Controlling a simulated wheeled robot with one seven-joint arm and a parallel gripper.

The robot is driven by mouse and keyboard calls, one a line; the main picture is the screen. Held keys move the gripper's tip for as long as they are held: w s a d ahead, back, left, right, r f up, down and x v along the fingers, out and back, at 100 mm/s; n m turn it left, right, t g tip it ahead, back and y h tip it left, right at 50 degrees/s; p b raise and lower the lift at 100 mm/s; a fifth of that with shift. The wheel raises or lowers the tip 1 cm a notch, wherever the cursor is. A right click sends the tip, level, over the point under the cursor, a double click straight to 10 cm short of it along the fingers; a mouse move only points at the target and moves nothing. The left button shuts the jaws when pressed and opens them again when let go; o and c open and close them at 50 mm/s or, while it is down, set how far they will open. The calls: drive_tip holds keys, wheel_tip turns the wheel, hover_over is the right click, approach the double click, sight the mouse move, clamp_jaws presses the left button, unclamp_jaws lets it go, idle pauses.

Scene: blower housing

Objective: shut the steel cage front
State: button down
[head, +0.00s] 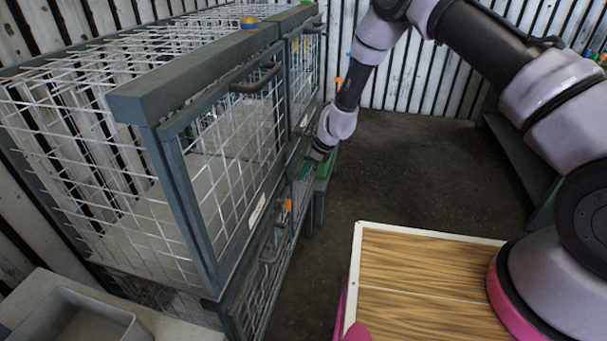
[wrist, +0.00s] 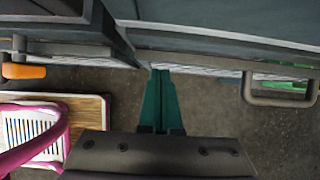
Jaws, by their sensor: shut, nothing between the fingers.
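The steel cage (head: 150,106) stands on the left in the head view, with a dark green-grey frame and white wire mesh. Its upper front has a near door panel (head: 188,200) and a far door panel (head: 304,75). The near panel looks close to its frame; I cannot tell whether any front stands slightly ajar. My gripper (head: 320,152) is at the cage front, low by the far panel. In the wrist view my gripper (wrist: 160,75) is shut and empty, its fingertips close under the cage's front edge (wrist: 220,50). I cannot tell whether they touch it.
Lower mesh fronts with a bar handle (head: 273,243) lie below. Another handle (wrist: 280,92) and an orange tag (wrist: 24,71) show in the wrist view. A wooden-topped surface (head: 425,280) is at lower right. A grey bin (head: 75,315) is at lower left. Dark floor (head: 420,160) is clear beyond.

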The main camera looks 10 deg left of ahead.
idle(0.4)
drive_tip(key=s+d+r+n+t, duration=0.15)
drive_tip(key=d+r, duration=0.55)
drive_tip(key=r, duration=0.7)
drive_tip(key=d+r+n, duration=0.3)
drive_tip(key=d+r, duration=0.5)
drive_tip(key=r, duration=0.6)
drive_tip(key=d+r+n+t, duration=0.1)
drive_tip(key=d+r+n, duration=0.2)
drive_tip(key=d+r, duration=0.7)
drive_tip(key=s+d+r+n+t+h, duration=0.1)
drive_tip(key=s+d+r+n+t, duration=0.1)
drive_tip(key=s+d+r, duration=0.5)
drive_tip(key=s+d+r+n+t+h, duration=0.2)
drive_tip(key=s+d+r+n, duration=0.2)
drive_tip(key=s+d+r, duration=0.4)
drive_tip(key=s+d, duration=0.2)
drive_tip(key=s, duration=0.4)
drive_tip(key=shift+s+n, duration=0.2)
drive_tip(key=shift+n, duration=0.15)
